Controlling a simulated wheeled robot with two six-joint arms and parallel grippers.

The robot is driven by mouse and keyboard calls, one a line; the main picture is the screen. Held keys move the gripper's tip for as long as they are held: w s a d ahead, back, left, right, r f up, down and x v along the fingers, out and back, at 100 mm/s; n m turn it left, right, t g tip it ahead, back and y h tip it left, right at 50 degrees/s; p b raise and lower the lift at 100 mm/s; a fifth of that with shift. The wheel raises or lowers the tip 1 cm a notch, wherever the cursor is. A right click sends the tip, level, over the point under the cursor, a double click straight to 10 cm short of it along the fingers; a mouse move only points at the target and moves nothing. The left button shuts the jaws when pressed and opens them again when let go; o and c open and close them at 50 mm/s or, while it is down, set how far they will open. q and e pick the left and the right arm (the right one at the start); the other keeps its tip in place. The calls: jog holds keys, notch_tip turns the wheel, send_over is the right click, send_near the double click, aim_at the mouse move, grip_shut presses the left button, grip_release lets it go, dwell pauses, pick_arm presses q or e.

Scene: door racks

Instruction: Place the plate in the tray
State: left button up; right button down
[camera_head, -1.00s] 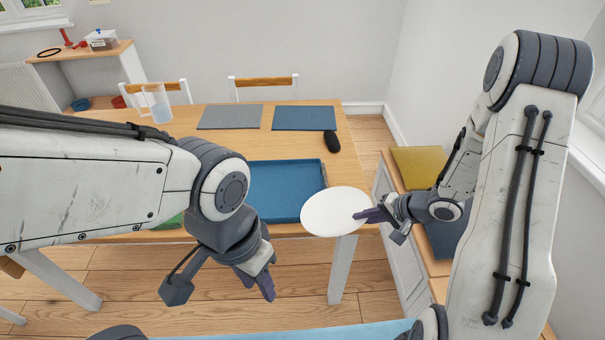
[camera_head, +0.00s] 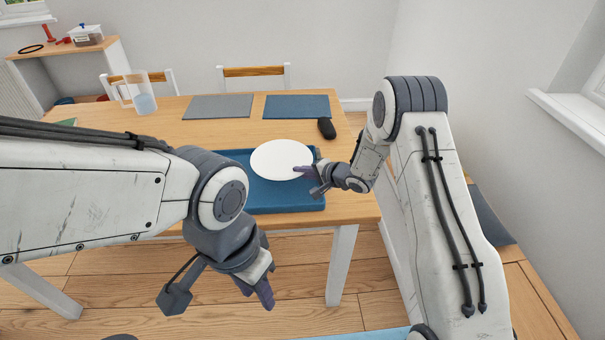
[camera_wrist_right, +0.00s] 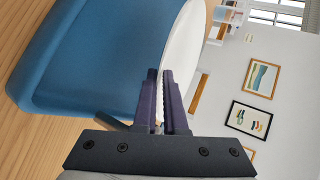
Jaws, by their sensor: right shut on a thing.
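A white round plate (camera_head: 281,159) is over the blue tray (camera_head: 290,197) on the wooden table in the head view. My right gripper (camera_head: 303,171) is shut on the plate's right edge. In the right wrist view, the plate (camera_wrist_right: 181,50) stands between the fingers (camera_wrist_right: 164,98) and the tray (camera_wrist_right: 85,60) lies beside and behind it. I cannot tell whether the plate touches the tray floor. My left gripper (camera_head: 262,282) hangs empty in front of the table, below the tray in the picture; its finger gap is unclear. My left arm hides the tray's left part.
A dark oblong object (camera_head: 326,128) lies near the table's right edge. A grey mat (camera_head: 218,106) and a blue mat (camera_head: 297,106) lie at the back. A clear pitcher (camera_head: 140,98) stands at the back left. Chairs stand behind the table.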

aim_at(302, 191)
jog(key=shift+d+f+b, duration=0.1)
jog(key=shift+f+b, duration=2.7)
jog(key=shift+b, duration=0.05)
jog(key=shift+f, duration=0.35)
